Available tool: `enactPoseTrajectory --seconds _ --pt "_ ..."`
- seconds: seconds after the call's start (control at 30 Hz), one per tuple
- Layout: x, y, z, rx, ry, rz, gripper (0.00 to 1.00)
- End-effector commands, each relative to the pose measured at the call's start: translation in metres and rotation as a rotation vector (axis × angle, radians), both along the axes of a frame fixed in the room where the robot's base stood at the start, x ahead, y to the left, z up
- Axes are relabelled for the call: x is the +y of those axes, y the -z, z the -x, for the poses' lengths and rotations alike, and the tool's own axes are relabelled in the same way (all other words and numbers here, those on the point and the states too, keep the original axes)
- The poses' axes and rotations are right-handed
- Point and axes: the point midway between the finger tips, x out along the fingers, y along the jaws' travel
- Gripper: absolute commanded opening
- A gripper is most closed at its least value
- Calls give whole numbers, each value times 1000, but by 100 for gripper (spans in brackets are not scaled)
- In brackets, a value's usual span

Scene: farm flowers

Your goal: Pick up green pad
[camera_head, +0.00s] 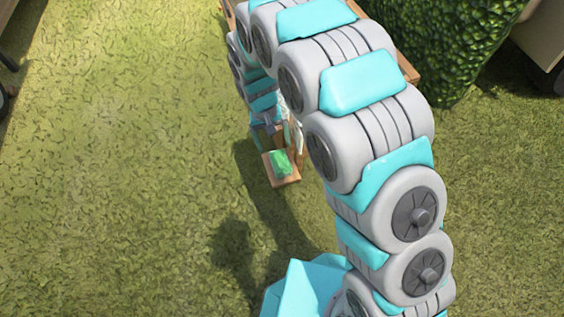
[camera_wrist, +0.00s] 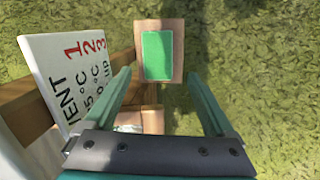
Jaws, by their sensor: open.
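The green pad (camera_wrist: 157,55) is a flat green rectangle on a small wooden block (camera_wrist: 173,27). In the wrist view it lies beyond my open gripper (camera_wrist: 160,88), in line with the gap between the two fingers. Nothing is between the fingers. In the head view the green pad (camera_head: 281,162) shows on the wooden block (camera_head: 288,179), just below the end of my arm. My gripper (camera_head: 268,132) is partly hidden there, so its distance from the pad is hard to tell.
A white sign (camera_wrist: 72,62) with red and black lettering stands close to the left finger, on a wooden frame (camera_wrist: 22,108). A green hedge (camera_head: 455,50) stands at the back right. Open grass (camera_head: 120,150) lies to the left.

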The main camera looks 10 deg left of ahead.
Motion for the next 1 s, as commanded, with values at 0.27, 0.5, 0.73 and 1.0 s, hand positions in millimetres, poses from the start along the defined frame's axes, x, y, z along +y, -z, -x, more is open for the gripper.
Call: enactPoseTrajectory --seconds 0.27,0.5,0.73,1.0 --pt "-7 37 1 1 1 0 89" --pt "-12 59 -1 2 1 2 89" --pt "-17 87 -1 4 1 2 89" --pt "-17 87 -1 1 0 0 89"
